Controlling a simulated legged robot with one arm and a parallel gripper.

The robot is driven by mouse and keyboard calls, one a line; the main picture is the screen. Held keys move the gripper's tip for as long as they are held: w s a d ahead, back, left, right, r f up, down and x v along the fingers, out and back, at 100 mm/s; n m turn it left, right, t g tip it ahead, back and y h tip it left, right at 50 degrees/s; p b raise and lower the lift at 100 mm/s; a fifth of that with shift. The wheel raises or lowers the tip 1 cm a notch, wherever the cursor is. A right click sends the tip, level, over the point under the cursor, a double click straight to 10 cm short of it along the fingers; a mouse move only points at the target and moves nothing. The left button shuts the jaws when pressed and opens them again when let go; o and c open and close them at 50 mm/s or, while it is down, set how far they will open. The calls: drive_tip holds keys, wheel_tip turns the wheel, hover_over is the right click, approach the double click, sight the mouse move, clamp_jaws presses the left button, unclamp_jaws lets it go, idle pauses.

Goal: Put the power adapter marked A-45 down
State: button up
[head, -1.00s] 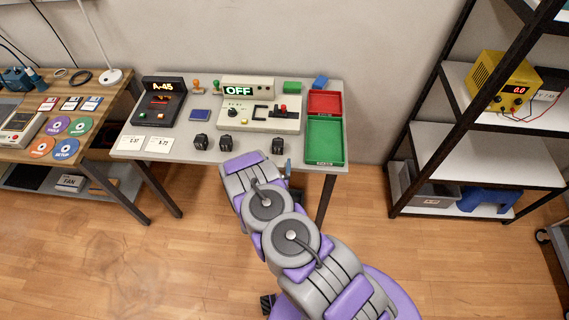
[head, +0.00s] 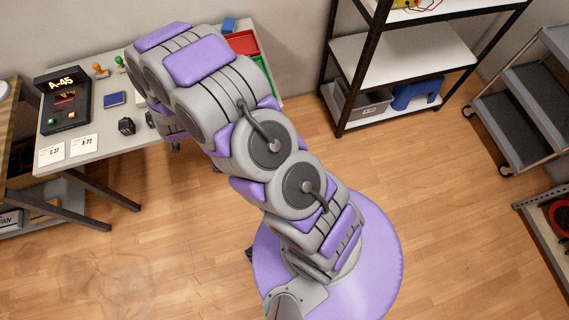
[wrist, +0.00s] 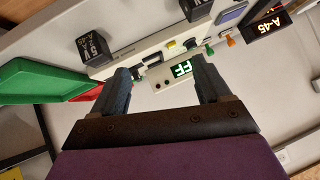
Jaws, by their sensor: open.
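My gripper (wrist: 162,78) is open and empty in the wrist view, with its two fingers over the table. A second black adapter (wrist: 197,10) shows at the top edge of the wrist view. In the head view, black adapters (head: 126,126) stand at the table's front, one partly behind my arm (head: 150,119). A dark display unit (head: 62,98) reads A-45. My arm hides the gripper in the head view.
The pale tester with a green-lit display (wrist: 183,68) lies beyond the fingers. The green tray (wrist: 40,80) is at left in the wrist view. White cards (head: 52,154) lie at the table's front left.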

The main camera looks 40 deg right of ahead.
drive_tip(key=s+r+n+g+y, duration=0.3)
drive_tip(key=s+r+g, duration=0.2)
drive_tip(key=s+r, duration=1.05)
drive_tip(key=s+d+r+g+h, duration=0.1)
drive_tip(key=s+d+r+g, duration=0.1)
drive_tip(key=s, duration=0.8)
drive_tip(key=s+d+r+n+g, duration=0.1)
drive_tip(key=s+d+r, duration=0.4)
drive_tip(key=s, duration=0.5)
drive_tip(key=s+d+r+g+h, duration=0.1)
drive_tip(key=s+d+r+g, duration=0.2)
drive_tip(key=s, duration=0.7)
drive_tip(key=shift+d+r+n+g+h, duration=0.3)
drive_tip(key=shift+d+r, duration=0.1)
drive_tip(key=shift+d, duration=0.6)
